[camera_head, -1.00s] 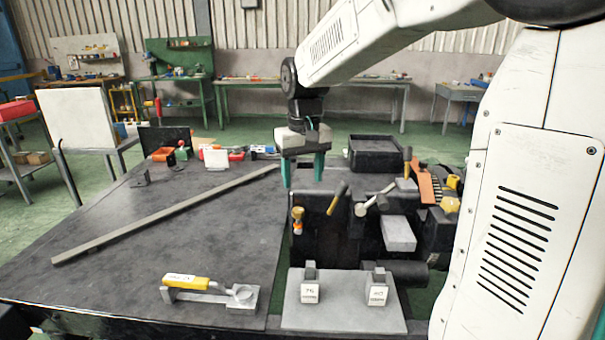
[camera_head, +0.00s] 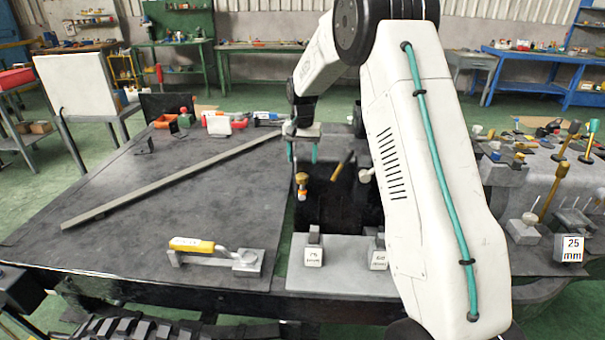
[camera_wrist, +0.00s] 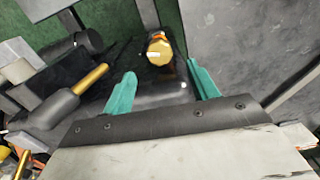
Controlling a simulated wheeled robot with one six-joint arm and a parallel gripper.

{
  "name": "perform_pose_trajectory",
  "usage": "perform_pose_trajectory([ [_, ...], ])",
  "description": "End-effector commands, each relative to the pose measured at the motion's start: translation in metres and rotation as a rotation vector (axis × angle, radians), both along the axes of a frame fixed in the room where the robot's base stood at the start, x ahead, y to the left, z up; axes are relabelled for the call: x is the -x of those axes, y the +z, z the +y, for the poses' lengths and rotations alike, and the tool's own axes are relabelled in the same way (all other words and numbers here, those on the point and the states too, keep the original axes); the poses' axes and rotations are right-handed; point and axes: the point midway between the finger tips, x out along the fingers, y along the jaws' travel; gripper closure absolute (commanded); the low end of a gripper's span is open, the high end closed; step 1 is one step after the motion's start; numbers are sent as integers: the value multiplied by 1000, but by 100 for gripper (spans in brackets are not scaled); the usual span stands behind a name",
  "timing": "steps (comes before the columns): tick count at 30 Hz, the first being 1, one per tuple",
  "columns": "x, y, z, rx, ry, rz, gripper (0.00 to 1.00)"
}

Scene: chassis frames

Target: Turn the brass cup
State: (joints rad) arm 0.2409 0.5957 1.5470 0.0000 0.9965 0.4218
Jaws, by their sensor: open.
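The brass cup (camera_head: 302,178) is a small gold piece with orange below it, at the front of the dark machine just right of the table's edge. My gripper (camera_head: 303,152) has teal fingers and hangs above and behind the cup in the head view. In the wrist view my gripper (camera_wrist: 160,75) is open, with nothing between its fingers.
A dark handle with a brass end (camera_wrist: 75,97) lies left of the fingers. A long grey bar (camera_head: 170,183) crosses the dark table (camera_head: 130,215). A yellow-handled tool (camera_head: 195,245) and a plate with labelled 75 (camera_head: 313,252) and 60 mm blocks stand in front. My arm hides the machine's right side.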

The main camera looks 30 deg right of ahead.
Motion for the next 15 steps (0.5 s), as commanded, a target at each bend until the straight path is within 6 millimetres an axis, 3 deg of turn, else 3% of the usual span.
perform_pose_trajectory([
  [9,1,-51,1,-1,3,4,41],
  [15,1,-67,1,0,4,2,41],
])
